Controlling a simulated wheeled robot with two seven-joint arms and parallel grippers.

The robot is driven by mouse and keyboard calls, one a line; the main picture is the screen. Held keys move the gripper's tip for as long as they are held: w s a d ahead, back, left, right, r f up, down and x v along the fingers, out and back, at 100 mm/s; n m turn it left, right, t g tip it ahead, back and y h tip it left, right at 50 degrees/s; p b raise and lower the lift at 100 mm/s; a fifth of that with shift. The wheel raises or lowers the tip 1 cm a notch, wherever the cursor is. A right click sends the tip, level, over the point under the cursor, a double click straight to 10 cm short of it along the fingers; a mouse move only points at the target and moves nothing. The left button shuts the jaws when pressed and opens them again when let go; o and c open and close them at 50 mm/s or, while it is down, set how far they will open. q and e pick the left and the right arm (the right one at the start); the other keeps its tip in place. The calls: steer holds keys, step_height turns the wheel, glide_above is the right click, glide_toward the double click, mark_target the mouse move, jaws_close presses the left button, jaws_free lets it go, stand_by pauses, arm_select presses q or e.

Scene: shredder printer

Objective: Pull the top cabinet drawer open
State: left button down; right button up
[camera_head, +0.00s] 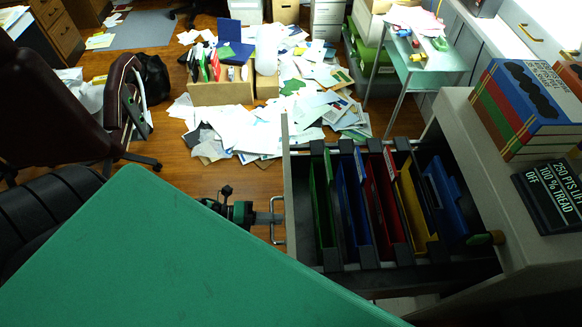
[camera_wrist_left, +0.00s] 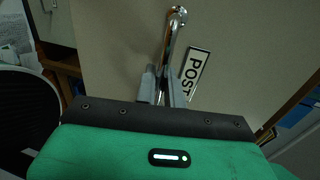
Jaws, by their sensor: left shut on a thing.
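The top cabinet drawer (camera_head: 287,180) stands well open to the left of the cabinet (camera_head: 470,140), showing hanging folders in green, blue, red and yellow inside. Its metal bar handle (camera_head: 280,236) is on the drawer's left-facing front. My left gripper (camera_head: 272,217) is shut on this handle from the left. In the left wrist view the two grey fingers (camera_wrist_left: 164,86) close around the chrome handle (camera_wrist_left: 175,30), beside a label reading POST (camera_wrist_left: 194,72) on the pale drawer front. My right gripper is not in view.
Books (camera_head: 525,105) and a dark sign (camera_head: 550,195) lie on the cabinet top. Papers (camera_head: 270,125) litter the floor beyond the drawer, around a box of folders (camera_head: 220,92). A small table (camera_head: 420,62) stands at the back. A dark chair (camera_head: 50,125) is at left.

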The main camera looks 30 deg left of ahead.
arm_select(q)
steer(key=f+v, duration=0.2)
steer(key=v, duration=0.8)
steer(key=shift+s+a, duration=0.2)
steer(key=shift+a, duration=0.05)
steer(key=c, duration=1.7)
jaws_free()
steer(key=shift+a, duration=0.1)
steer(key=b+v, duration=0.1)
steer(key=v, duration=1.2)
steer(key=shift+s+a, duration=0.2)
steer(key=shift+a, duration=0.05)
